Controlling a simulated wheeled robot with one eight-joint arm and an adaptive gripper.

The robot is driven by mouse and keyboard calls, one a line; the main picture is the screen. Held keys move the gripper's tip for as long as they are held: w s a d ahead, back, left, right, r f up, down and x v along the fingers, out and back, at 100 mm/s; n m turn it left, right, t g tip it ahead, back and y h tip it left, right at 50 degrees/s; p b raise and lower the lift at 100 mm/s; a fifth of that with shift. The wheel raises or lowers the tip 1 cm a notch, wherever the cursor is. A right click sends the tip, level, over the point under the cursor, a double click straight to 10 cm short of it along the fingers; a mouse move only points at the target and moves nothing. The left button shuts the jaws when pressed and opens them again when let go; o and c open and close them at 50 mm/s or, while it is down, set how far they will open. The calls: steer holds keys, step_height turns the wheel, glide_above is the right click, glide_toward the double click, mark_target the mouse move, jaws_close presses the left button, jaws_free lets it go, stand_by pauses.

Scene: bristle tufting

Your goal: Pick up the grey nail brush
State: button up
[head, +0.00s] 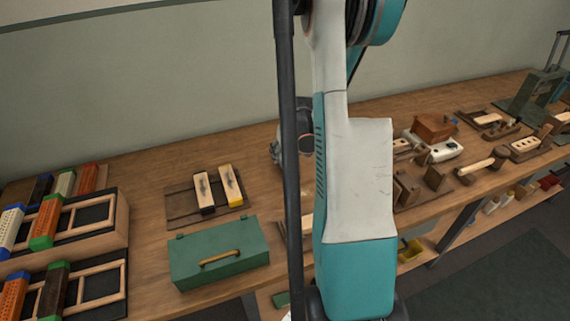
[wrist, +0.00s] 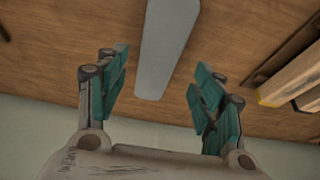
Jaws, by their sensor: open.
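The grey nail brush (wrist: 168,40) shows in the wrist view as a long, plain grey bar on the wooden bench top. Its near end reaches in between the two teal fingers of my gripper (wrist: 160,77). The fingers are spread, one on each side of the brush, with a clear gap on both sides. No bristles show from this angle. In the head view my arm stands in front of that part of the bench, and I cannot make out the brush there.
Beside the gripper, a dark tray (head: 177,214) holds pale wooden blocks (head: 230,184). A green toolbox (head: 218,252) stands in front of it. Racks of coloured brushes (head: 100,232) are at the left. Wooden tools and a brown box (head: 433,127) crowd the right.

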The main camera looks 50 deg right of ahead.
mark_target(285, 157)
steer(key=shift+b+x, duration=1.3)
steer(key=shift+x, duration=1.5)
steer(key=shift+d+r, duration=0.15)
steer(key=c, duration=1.4)
step_height(285, 157, up, 20)
steer(key=p, duration=0.6)
steer(key=shift+p, duration=0.4)
